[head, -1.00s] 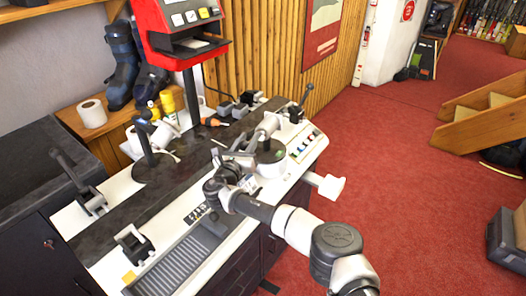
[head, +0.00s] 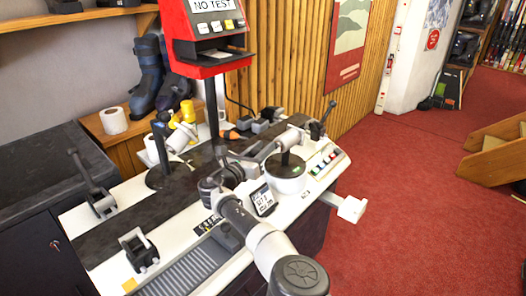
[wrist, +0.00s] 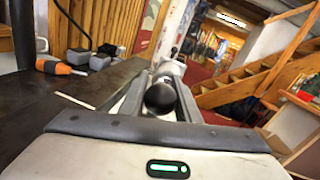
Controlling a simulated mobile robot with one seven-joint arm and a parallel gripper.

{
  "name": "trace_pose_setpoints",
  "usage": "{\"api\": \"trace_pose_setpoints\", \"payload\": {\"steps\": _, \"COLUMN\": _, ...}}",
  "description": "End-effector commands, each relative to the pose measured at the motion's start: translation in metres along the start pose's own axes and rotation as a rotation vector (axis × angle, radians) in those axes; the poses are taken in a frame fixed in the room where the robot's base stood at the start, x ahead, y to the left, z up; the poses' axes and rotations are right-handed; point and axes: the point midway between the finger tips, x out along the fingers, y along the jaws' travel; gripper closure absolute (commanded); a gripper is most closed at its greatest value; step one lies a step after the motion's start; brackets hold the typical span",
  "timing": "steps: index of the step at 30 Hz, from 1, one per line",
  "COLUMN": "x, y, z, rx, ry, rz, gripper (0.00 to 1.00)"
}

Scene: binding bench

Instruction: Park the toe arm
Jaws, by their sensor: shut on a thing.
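The toe arm is a pale grey cylinder (head: 294,134) on a short dark post above a round white drum with a dark top (head: 287,185), at the right part of the bench. My gripper (head: 262,151) reaches it from the left, partly hidden by my own wrist. In the wrist view, its two grey fingers (wrist: 162,88) are shut on a black ball knob (wrist: 160,98), with the pale arm behind it. How the knob joins the arm is hidden.
The bench top (head: 100,236) carries a second post with an arm (head: 160,155) and black clamps (head: 138,248) at left. A small display (head: 262,199) stands beside the drum. A red tester (head: 205,30) reads "NO TEST".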

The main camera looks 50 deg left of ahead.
Motion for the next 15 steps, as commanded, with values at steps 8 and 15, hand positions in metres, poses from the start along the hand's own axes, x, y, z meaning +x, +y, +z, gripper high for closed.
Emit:
{"api": "trace_pose_setpoints", "payload": {"steps": 8, "x": -0.0003, "y": 0.0024, "z": 0.009, "rx": 0.004, "ry": -0.011, "rz": 0.01, "gripper": 1.0}}
{"api": "trace_pose_setpoints", "payload": {"steps": 15, "x": -0.0004, "y": 0.0018, "z": 0.0066, "rx": 0.003, "ry": -0.008, "rz": 0.007, "gripper": 0.53}}
